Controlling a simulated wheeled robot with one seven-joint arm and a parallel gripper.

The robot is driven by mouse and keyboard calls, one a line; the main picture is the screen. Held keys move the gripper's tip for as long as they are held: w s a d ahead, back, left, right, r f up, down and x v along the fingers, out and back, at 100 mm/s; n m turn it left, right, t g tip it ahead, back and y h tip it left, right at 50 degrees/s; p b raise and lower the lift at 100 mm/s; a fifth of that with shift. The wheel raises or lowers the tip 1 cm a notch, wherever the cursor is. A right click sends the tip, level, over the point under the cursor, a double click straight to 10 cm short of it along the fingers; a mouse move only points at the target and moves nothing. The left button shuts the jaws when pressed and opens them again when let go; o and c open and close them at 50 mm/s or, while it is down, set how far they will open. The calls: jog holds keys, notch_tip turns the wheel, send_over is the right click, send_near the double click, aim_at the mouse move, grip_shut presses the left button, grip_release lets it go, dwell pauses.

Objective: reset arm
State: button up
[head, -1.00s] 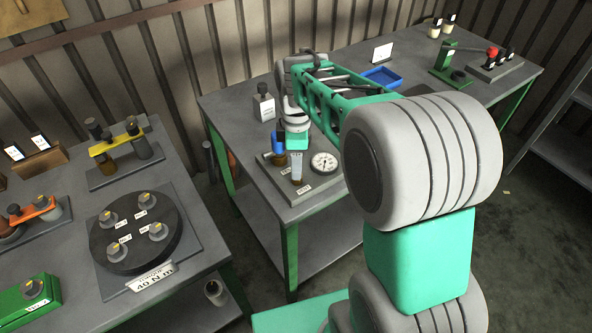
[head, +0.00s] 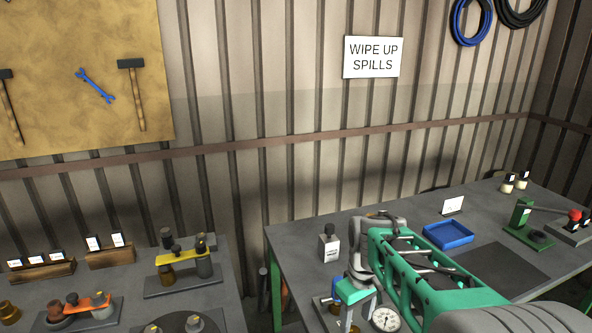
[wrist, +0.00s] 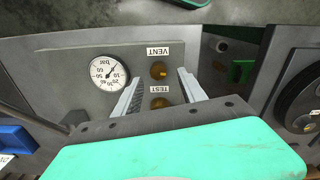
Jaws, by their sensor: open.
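My gripper (wrist: 162,92) is open and empty in the wrist view, its two fingers apart. Between and beyond them is a grey plate (wrist: 70,65) with a round white dial gauge (wrist: 109,73) and two amber knobs, one by the VENT label (wrist: 158,52) and one by the TEST label (wrist: 160,88). In the head view the gripper (head: 354,308) points down over the same plate, left of the gauge (head: 385,319). The fingertips are partly cut off there. My green and grey arm reaches in from the lower right. I cannot tell the exact gap between fingers and plate.
A white-labelled bottle (head: 329,243), a blue tray (head: 448,235) and a green lever press (head: 521,222) stand on the right table. The left table holds a yellow-barred fixture (head: 183,262) and an orange-barred one (head: 88,306). A corrugated wall stands behind. A gap separates the tables.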

jog(key=s+f+m, duration=0.1)
jog(key=s, duration=0.1)
jog(key=s+f+m, duration=0.1)
jog(key=m, duration=0.1)
jog(key=shift+s+f, duration=0.35)
jog(key=shift+s, duration=0.05)
jog(key=s+r+m+t, duration=0.2)
jog(key=s+r, duration=0.3)
jog(key=s, duration=0.4)
jog(key=shift+s+r+m+t, duration=0.3)
jog(key=shift+r+t, duration=0.1)
jog(key=shift+t, duration=0.1)
